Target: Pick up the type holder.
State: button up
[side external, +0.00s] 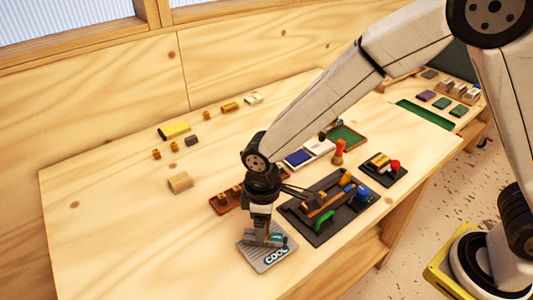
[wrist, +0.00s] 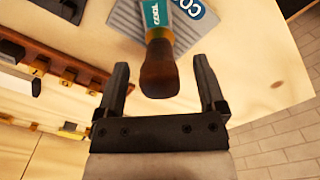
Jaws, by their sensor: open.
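The type holder (wrist: 160,62) looks to be the tool with a rounded brown handle and a teal label reading COOL. It lies over a grey ribbed plate (wrist: 128,17) that also bears a COOL badge. In the side view, the teal part of the holder (side external: 277,239) shows on the plate (side external: 268,259) near the table's front edge, mostly hidden by my gripper (side external: 262,238). In the wrist view, my gripper (wrist: 161,66) is open, with one finger on each side of the handle and a visible gap at both. Its far end is out of frame.
Right of the gripper is a black tray (side external: 318,236) with coloured tools. A brown rack (side external: 226,202) stands behind, close by. A red-handled stamp (side external: 339,152) and a small black tray (side external: 383,170) are further right.

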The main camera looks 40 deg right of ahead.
jog(key=shift+f, duration=1)
grip_shut()
